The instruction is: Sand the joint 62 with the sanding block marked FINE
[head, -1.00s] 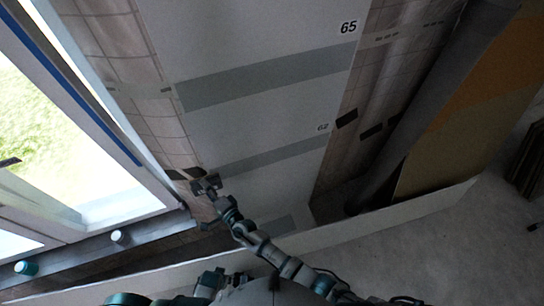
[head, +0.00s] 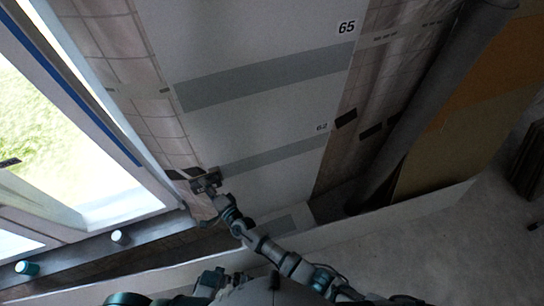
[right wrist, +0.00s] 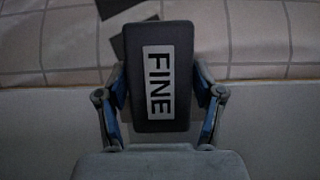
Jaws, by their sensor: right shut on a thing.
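Joint 62 (head: 275,154) is a grey band across the pale wall panel, with the printed number 62 (head: 321,127) above its right end. My right gripper (head: 207,184) is at the left end of this band, by the panel's left edge. In the right wrist view it is shut on a dark sanding block (right wrist: 195,60) with a white label reading FINE. The block lies between both fingers. I cannot tell whether it touches the panel. My left gripper (head: 211,279) shows small and dark at the bottom, its jaws unclear.
A wider grey band (head: 265,77) marked 65 (head: 346,27) crosses the panel higher up. A window (head: 75,150) stands at the left; small cups (head: 27,268) sit on its sill. A dark pipe (head: 430,100) and leaning boards (head: 450,130) are at the right.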

